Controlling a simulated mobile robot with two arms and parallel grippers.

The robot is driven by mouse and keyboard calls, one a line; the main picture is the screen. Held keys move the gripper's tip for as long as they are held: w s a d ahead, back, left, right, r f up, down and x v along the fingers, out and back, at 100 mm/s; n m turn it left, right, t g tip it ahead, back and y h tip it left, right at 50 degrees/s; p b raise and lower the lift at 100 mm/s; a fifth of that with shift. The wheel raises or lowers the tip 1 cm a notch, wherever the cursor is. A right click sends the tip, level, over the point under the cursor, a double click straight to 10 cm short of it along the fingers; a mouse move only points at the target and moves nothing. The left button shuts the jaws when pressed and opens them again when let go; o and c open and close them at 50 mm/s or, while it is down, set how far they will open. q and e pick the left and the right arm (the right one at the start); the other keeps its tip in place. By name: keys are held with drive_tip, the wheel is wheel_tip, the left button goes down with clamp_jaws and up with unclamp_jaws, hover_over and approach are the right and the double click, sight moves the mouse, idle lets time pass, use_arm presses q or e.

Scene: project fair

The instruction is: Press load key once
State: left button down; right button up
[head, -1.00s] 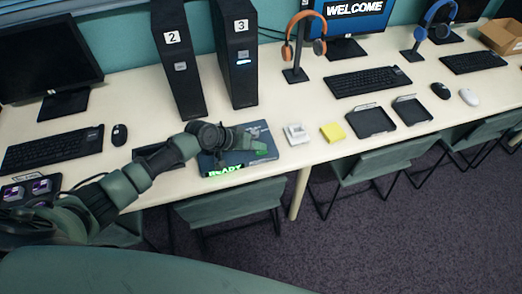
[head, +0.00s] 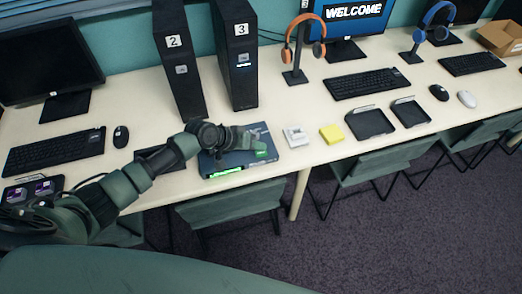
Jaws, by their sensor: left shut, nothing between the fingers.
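A flat dark blue device (head: 272,138) lies on the table near its front edge. A lit green strip (head: 227,172) shows on its front; its text is too small to read. A green key (head: 262,154) shows on the device's top at the right; I cannot read a label. My left gripper (head: 261,146) is shut and empty, low over the device beside the green key. I cannot tell whether the fingertips touch the key. The arm and gripper hide part of the device's top. My right gripper is not in view.
Towers marked 2 (head: 180,70) and 3 (head: 238,68) stand behind the device. A small white item (head: 295,136), a yellow pad (head: 331,134) and black trays (head: 371,122) lie to the right. Chairs (head: 235,210) stand along the front edge.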

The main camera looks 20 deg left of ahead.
sight(258, 154)
use_arm(q)
wheel_tip(258, 154, up, 5)
drive_tip(key=p, duration=0.4)
drive_tip(key=shift+p, duration=0.35)
idle(0.7)
